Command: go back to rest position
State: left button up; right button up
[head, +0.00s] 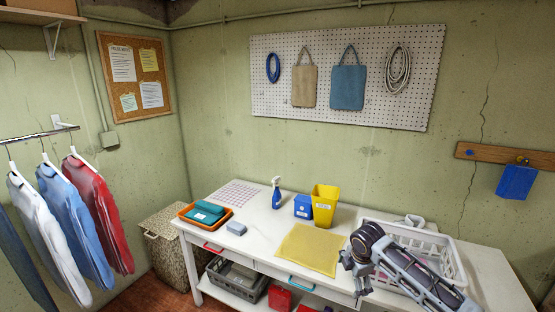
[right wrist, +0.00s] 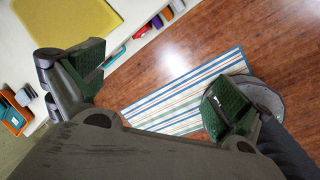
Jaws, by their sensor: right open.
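My right arm comes in from the lower right of the head view, over the front right of the white table (head: 262,251). My right gripper (head: 355,272) hangs at the table's front edge, pointing down. In the right wrist view its two green-padded fingers (right wrist: 160,88) are spread wide with nothing between them. Beneath them show the wooden floor (right wrist: 195,45) and a striped rug (right wrist: 185,95). My left gripper is in neither view.
A white basket (head: 455,262) stands right behind my right arm. A yellow mat (head: 309,249), yellow bin (head: 324,205), blue box (head: 303,207), spray bottle (head: 276,193) and orange tray (head: 207,222) are on the table. Clothes (head: 75,225) hang at left.

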notch_tip(320, 180, down, 22)
jog(key=s+d+m+b, duration=0.1)
jog(key=s+d+m, duration=0.15)
jog(key=m, duration=0.35)
jog(key=s+d+f+m, duration=0.1)
jog(key=s+f+m, duration=0.2)
jog(key=s+f, duration=0.45)
jog(key=s+d+f+m, duration=0.15)
jog(key=s+f, duration=0.25)
jog(key=f, duration=0.7)
jog(key=s+f+m+g+b, duration=0.1)
jog(key=s+f+m, duration=0.1)
jog(key=s+f, duration=0.7)
jog(key=s+f+m+b, duration=0.15)
jog(key=s+f, duration=0.35)
jog(key=s, duration=0.7)
jog(key=s+a+f+m, duration=0.1)
jog(key=s+a+f, duration=0.1)
jog(key=s, duration=0.9)
jog(key=s+a+f+m+g, duration=0.1)
jog(key=s+f, duration=0.3)
jog(key=s, duration=0.7)
jog(key=shift+s+a+f+m, duration=0.3)
jog(key=shift+a+m, duration=0.2)
jog(key=shift+m, duration=0.3)
